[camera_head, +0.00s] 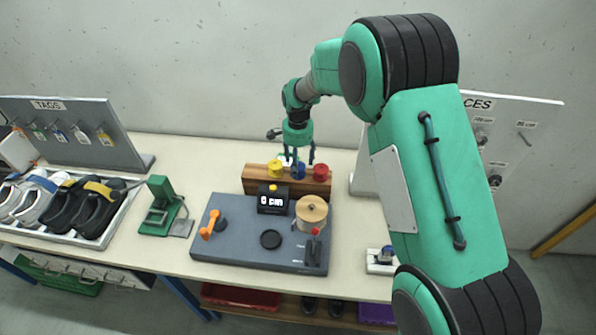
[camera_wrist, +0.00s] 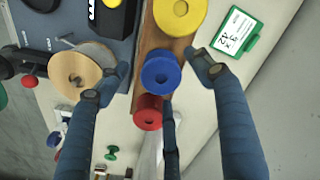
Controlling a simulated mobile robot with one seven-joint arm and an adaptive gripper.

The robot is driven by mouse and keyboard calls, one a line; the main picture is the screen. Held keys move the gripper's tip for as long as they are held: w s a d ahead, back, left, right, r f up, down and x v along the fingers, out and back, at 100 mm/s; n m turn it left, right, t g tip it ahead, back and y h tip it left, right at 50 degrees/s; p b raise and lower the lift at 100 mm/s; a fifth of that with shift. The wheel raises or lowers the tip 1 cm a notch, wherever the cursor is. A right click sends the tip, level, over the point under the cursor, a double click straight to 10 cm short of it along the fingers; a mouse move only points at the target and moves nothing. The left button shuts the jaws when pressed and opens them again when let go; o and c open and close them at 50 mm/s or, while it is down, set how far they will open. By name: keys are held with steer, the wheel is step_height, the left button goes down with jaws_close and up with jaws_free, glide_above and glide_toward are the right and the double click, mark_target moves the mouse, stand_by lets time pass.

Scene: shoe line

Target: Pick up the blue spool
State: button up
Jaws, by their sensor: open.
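The blue spool (camera_wrist: 161,74) sits on a wooden rack between the yellow spool (camera_wrist: 178,12) and the red spool (camera_wrist: 148,112). In the head view the blue spool (camera_head: 298,170) is partly hidden by the fingers of my gripper (camera_head: 299,162). My gripper is open in the wrist view (camera_wrist: 160,82), with one finger on each side of the blue spool and a third finger below it, near the red spool. The fingers look empty. I cannot tell whether any finger touches a spool.
The wooden rack (camera_head: 258,187) stands behind a grey machine base (camera_head: 240,242) with a "0 cm" display (camera_head: 272,199) and a tan wooden reel (camera_head: 311,211). A green-edged card (camera_wrist: 237,35) lies near the rack. A tags board (camera_head: 70,130) and a shoe tray (camera_head: 100,232) stand left.

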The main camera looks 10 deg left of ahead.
steer(key=shift+f, duration=1.7)
steer(key=shift+c, duration=0.2)
steer(key=c, duration=1.2)
